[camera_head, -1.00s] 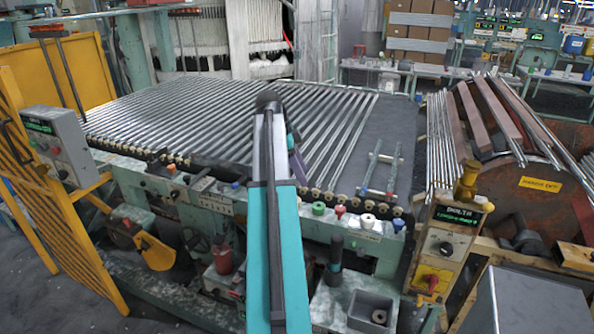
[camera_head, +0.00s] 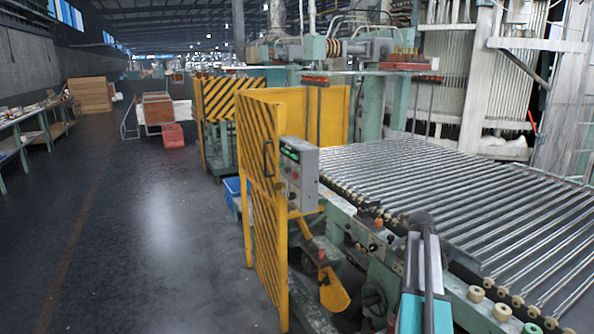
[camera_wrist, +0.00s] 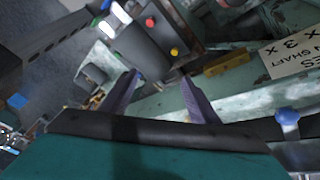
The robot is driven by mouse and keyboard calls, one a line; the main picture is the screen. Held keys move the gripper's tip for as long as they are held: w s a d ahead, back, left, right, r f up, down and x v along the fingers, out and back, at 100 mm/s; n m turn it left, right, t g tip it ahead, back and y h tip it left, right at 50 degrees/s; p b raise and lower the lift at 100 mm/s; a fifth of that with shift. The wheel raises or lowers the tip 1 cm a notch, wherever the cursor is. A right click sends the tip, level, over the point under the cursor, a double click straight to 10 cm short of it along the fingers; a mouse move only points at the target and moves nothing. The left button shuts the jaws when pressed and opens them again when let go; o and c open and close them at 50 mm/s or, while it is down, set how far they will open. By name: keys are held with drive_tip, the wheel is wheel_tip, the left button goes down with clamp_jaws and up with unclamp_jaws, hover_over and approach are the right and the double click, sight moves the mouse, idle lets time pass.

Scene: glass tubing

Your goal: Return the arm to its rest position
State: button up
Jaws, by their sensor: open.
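My gripper (camera_wrist: 160,82) shows in the wrist view as two purple fingers spread apart with nothing between them. A grey control box (camera_wrist: 143,38) with red and yellow buttons lies beyond the fingertips. My teal and dark arm (camera_head: 425,285) rises from the bottom edge at the lower right of the head view, in front of the roller machine (camera_head: 470,200). The gripper's fingers cannot be made out in the head view.
A yellow guard fence (camera_head: 262,215) with a control box (camera_head: 300,175) stands left of the machine. The dark floor (camera_head: 150,230) further left is open. A red crate (camera_head: 173,135) stands farther back. The wrist view shows a blue knob (camera_wrist: 288,118) on the right.

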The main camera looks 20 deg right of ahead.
drive_tip(key=w+a+f+n+g, duration=0.2)
drive_tip(key=a+f+n, duration=0.6)
drive_tip(key=a+f, duration=2.05)
drive_tip(key=s+a+f+n, duration=0.7)
drive_tip(key=s+a+n, duration=0.2)
drive_tip(key=a, duration=0.2)
drive_tip(key=s+a+f+n+t+y, duration=0.1)
drive_tip(key=s+a+f+n, duration=0.6)
drive_tip(key=a, duration=0.5)
drive_tip(key=shift+s+a+f+n, duration=0.15)
drive_tip(key=shift+s+f+n, duration=0.1)
drive_tip(key=shift+s+n, duration=1.25)
drive_tip(key=shift+w, duration=0.15)
